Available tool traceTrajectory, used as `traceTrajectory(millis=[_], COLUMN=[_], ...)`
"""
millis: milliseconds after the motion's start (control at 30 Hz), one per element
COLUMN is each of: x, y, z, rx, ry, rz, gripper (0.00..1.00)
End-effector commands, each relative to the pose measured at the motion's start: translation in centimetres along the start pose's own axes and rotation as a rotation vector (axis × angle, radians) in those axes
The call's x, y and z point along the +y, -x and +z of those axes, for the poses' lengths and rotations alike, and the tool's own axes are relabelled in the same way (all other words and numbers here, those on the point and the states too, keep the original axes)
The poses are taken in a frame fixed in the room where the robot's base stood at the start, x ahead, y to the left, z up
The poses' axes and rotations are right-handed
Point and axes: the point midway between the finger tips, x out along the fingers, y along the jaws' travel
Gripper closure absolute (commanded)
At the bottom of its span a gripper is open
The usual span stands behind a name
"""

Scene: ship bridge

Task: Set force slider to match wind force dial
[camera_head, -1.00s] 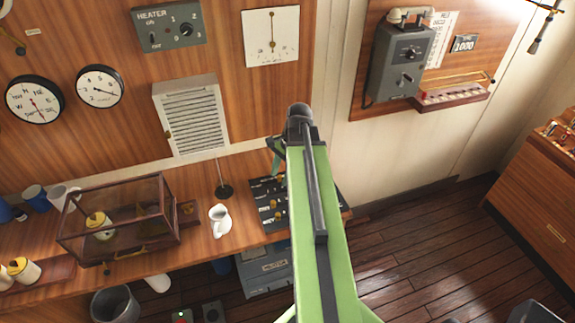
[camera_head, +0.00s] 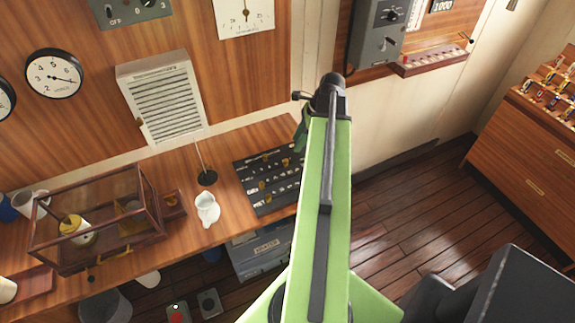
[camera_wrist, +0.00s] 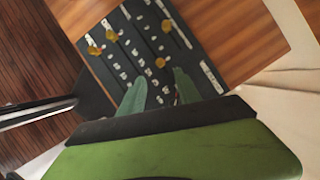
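The wind force dial (camera_head: 53,73) is a round white gauge with a black rim on the wood wall at upper left. Its dark needle points right and slightly down, near the 6, but the exact value is too small to tell. The black slider panel (camera_head: 250,190) lies on the desk left of my arm, with several brass knobs and white markings. In the wrist view the panel (camera_wrist: 130,70) is tilted, and its labels are unreadable, so I cannot tell which knob is force. My gripper (camera_wrist: 160,90) is open and empty, its green fingers apart over the panel's near edge.
A louvred vent (camera_head: 163,97) is on the wall behind. Open floor (camera_head: 400,210) lies to the right.

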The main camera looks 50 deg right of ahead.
Motion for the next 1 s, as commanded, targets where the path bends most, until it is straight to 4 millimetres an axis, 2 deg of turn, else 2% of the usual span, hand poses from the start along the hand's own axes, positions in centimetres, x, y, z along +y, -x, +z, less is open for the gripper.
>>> traceTrajectory(millis=[33,100,300,400,567,833,1000], x=[0.1,0.1,0.1,0.0,0.0,0.0,0.0], y=[-2.2,-3.8,-7.6,-8.7,-9.4,-9.3,-9.3], z=[-0.4,-0.3,-0.2,0.0,0.1,0.2,0.3], rx=[0.0,0.0,0.0,0.0,0.0,0.0,0.0], ry=[0.002,0.003,0.003,0.005,0.004,0.004,0.005], rz=[0.001,0.001,0.001,0.001,0.001,0.001,0.001], gripper=[0.6,0.6,0.6,0.6,0.6,0.6,0.82])
